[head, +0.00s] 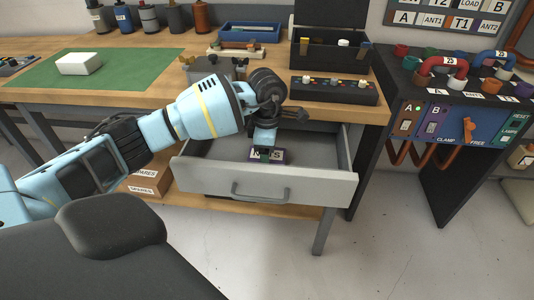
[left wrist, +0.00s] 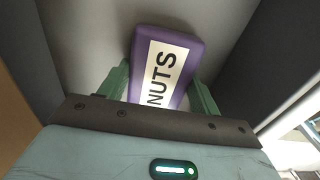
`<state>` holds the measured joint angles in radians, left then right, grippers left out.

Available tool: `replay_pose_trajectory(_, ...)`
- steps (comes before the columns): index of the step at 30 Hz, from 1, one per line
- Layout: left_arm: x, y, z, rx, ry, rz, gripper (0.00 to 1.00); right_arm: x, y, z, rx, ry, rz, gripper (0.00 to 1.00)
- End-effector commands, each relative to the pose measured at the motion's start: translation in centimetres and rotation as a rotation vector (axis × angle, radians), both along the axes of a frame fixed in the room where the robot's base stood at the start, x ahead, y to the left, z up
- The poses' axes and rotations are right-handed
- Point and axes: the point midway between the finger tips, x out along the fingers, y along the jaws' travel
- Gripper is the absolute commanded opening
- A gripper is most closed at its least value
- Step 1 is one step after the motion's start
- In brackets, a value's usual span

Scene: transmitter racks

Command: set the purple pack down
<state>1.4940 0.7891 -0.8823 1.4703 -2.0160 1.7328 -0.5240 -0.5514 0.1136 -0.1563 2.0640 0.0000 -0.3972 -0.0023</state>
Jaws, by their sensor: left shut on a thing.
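The purple pack (head: 281,156), with a white label, is inside the open grey drawer (head: 315,187) under the bench. In the left wrist view the purple pack (left wrist: 185,38) has a label reading "NUTS". My left gripper (head: 265,154) reaches down into the drawer and is shut on the pack. In the left wrist view the green fingers of my left gripper (left wrist: 161,90) lie on both sides of the pack. I cannot tell whether the pack touches the drawer floor. My right gripper is not in view.
The wooden bench top (head: 130,98) is above the drawer, with a green mat (head: 115,68) holding a white block (head: 79,64). Drawer walls stand close around my gripper. A blue switch panel (head: 465,125) is to the right. The drawer floor beside the pack looks clear.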

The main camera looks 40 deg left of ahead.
Motion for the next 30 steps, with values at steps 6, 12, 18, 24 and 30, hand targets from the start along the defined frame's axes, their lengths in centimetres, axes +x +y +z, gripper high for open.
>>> replay_pose_trajectory(6, 0.1, 0.0, -0.2, -0.001, -0.003, -0.001, 0.36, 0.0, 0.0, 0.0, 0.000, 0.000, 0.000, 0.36)
replay_pose_trajectory(12, 0.1, 0.0, -0.6, 0.000, -0.001, -0.001, 0.36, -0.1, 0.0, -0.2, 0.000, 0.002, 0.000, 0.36)
replay_pose_trajectory(18, 0.0, 0.0, -0.6, 0.000, -0.001, -0.001, 0.85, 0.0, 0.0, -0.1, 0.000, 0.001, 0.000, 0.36)
replay_pose_trajectory(24, 0.0, 0.0, -0.5, 0.000, -0.001, -0.001, 0.85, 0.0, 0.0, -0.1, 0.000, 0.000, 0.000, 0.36)
replay_pose_trajectory(30, 0.1, 0.0, 0.5, 0.000, -0.004, -0.001, 0.85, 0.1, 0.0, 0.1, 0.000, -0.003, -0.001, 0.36)
